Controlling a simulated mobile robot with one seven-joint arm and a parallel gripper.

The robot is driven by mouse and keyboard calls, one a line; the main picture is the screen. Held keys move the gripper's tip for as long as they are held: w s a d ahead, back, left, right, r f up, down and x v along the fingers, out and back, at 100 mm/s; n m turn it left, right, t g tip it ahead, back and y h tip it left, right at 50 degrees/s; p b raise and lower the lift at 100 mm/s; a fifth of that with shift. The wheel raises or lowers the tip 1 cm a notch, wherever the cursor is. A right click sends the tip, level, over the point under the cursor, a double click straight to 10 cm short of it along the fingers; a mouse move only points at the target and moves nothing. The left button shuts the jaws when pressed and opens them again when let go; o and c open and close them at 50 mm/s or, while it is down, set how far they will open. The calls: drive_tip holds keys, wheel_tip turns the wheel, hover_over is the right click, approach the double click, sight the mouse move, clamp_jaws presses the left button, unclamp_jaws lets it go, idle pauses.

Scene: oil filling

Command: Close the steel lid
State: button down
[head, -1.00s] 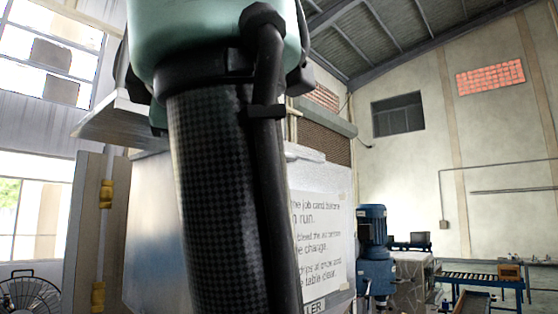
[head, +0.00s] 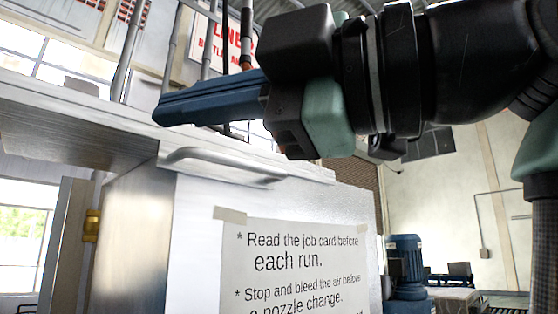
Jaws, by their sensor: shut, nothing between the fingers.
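A pale steel slab with a bar handle (head: 225,166) on its front edge lies across the top of a steel cabinet; I take it to be the steel lid (head: 75,105). Its left part overhangs the cabinet side and its underside shows there. I cannot tell whether it lies fully flat or is raised. My gripper (head: 165,110) comes in from the upper right with its blue fingers shut, empty and pointing left. In the picture the fingers are above the handle, with a visible gap between them. My wrist hides part of the area behind.
A white notice (head: 300,265) is taped to the cabinet front (head: 200,210). Grey posts and a red-lettered sign (head: 207,40) stand behind the slab. A hinged upright panel (head: 60,235) is at the left. A blue motor (head: 405,262) stands at the back right.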

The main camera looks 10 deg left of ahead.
sight(180, 143)
drive_tip(key=p+x, duration=0.1)
drive_tip(key=x, duration=0.2)
drive_tip(key=w+p+x, duration=0.1)
drive_tip(key=p+x, duration=0.1)
drive_tip(key=x, duration=0.1)
drive_tip(key=shift+d+r, duration=0.1)
drive_tip(key=shift+r, duration=0.05)
drive_tip(key=shift+w+d+p, duration=0.35)
drive_tip(key=shift+w+p, duration=0.05)
drive_tip(key=shift+w, duration=0.15)
drive_tip(key=shift+w+d+f+p, duration=0.55)
drive_tip(key=shift+w+d+p, duration=0.1)
drive_tip(key=shift+d+p, duration=0.1)
drive_tip(key=shift+w+d+f, duration=0.1)
drive_tip(key=shift+w+f, duration=0.1)
drive_tip(key=shift+w, duration=0.1)
drive_tip(key=shift+s, duration=0.1)
